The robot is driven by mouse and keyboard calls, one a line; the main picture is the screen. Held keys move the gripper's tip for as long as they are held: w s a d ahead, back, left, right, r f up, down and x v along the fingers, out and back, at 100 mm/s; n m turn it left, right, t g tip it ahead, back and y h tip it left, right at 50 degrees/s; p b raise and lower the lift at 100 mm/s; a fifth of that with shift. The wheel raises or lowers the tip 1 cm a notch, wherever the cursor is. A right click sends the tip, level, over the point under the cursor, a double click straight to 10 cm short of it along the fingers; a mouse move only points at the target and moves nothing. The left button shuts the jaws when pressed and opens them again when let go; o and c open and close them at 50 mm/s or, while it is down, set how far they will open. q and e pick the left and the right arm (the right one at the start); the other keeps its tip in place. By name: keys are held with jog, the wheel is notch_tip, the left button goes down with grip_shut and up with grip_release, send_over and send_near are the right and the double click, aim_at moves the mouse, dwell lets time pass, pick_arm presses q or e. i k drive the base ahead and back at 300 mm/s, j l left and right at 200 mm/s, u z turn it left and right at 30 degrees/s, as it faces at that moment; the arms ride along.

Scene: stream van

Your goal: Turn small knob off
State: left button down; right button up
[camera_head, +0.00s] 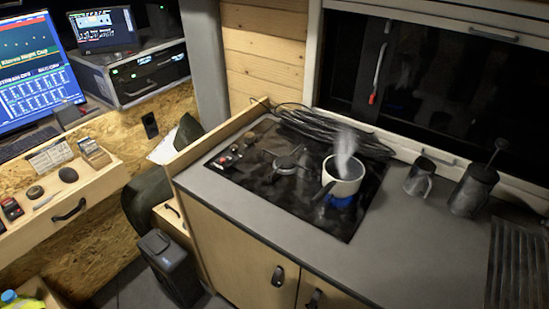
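A dark stove top (290,208) is set into the grey counter. Small black knobs with red marks (226,160) sit at its left edge; their exact settings are too small to read. A white pot (345,172) with a dark handle stands on the right burner, with steam rising from it. A blue glow (341,200) shows under the pot. The left burner (285,164) is bare and shows no flame. Neither of my grippers is in view.
A coiled black cable (330,135) lies behind the stove. A raised wooden edge (215,138) borders the counter's left side. The counter front is clear.

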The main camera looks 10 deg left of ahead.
aim_at(234, 150)
jog(key=j+u, duration=0.15)
jog(key=u, duration=0.25)
jog(key=j+u, duration=0.15)
jog(key=u, duration=0.2)
jog(key=j+u, duration=0.15)
jog(key=u, duration=0.25)
jog(key=j+u, duration=0.1)
jog(key=u, duration=0.25)
